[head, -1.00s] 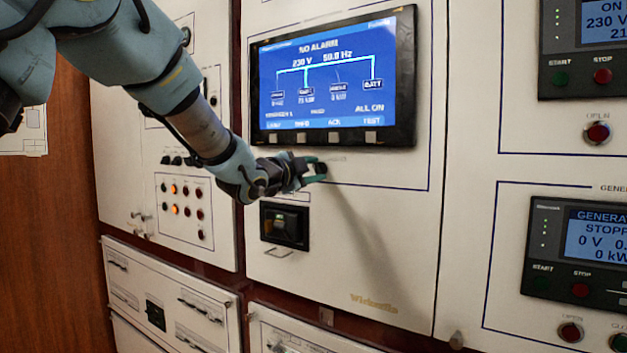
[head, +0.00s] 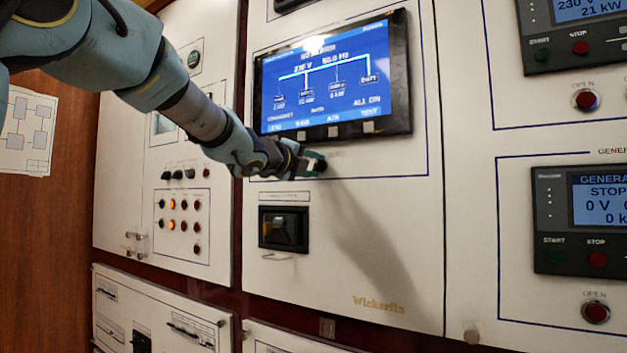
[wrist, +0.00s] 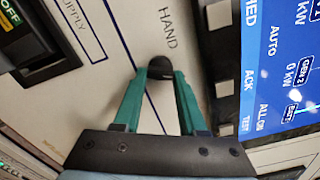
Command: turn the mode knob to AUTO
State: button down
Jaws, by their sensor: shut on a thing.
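The mode knob (head: 321,166) is a small black knob on the white panel just below the blue display. In the wrist view the knob (wrist: 161,68) sits between the tips of my teal fingers. My gripper (head: 314,161) reaches it from the left and is shut on it; the gripper also shows in the wrist view (wrist: 161,78). The label HAND (wrist: 168,28) is printed on the panel beyond the knob. No AUTO label beside the knob is readable, and the pointer direction cannot be made out.
The display (head: 335,78) with its row of grey keys lies close above the knob. A black breaker switch (head: 284,228) is set in the panel below my gripper. Generator controllers (head: 590,220) are at the right. The panel right of the knob is bare.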

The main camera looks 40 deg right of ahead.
jog(key=shift+f+m+b, duration=0.15)
jog(key=shift+m+b, duration=0.65)
jog(key=shift+m, duration=0.3)
jog(key=shift+c, duration=2.3)
grip_release()
jog(key=b+v, duration=0.1)
jog(key=v, duration=0.9)
jog(key=shift+a+b, duration=0.3)
jog(key=shift+a, duration=0.1)
